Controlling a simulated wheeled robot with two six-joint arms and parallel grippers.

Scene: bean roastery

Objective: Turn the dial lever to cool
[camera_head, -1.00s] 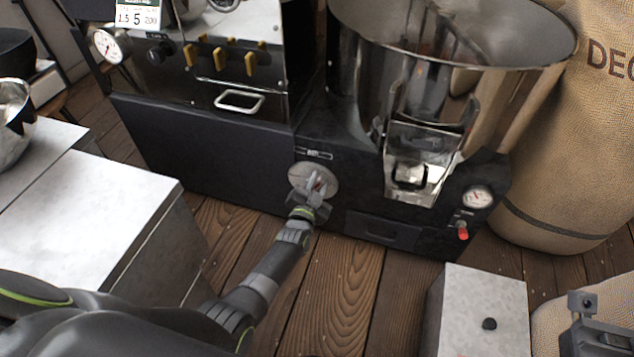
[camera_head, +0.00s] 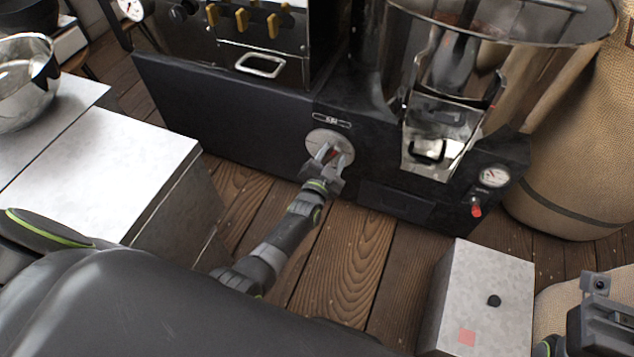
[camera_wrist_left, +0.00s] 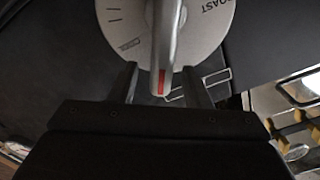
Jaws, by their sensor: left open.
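The round silver dial (camera_head: 322,138) sits low on the black machine front. In the left wrist view the dial face (camera_wrist_left: 215,28) shows the word ROAST at upper right and other marks at left. Its grey lever (camera_wrist_left: 166,45) points down in that view and ends in a red mark. My left gripper (camera_head: 334,155) is at the dial. Its fingers also show in the wrist view (camera_wrist_left: 160,84), open, one on each side of the lever tip, with gaps between. My right gripper (camera_head: 593,292) is partly in frame at lower right; its jaws cannot be made out.
A grey cabinet (camera_head: 110,175) stands at left with a metal bowl (camera_head: 22,85). A grey box (camera_head: 485,290) with a black knob stands at lower right. A gauge (camera_head: 495,175) and red-tipped switch (camera_head: 476,209) are right of the dial. Wooden floor (camera_head: 340,270) lies open between.

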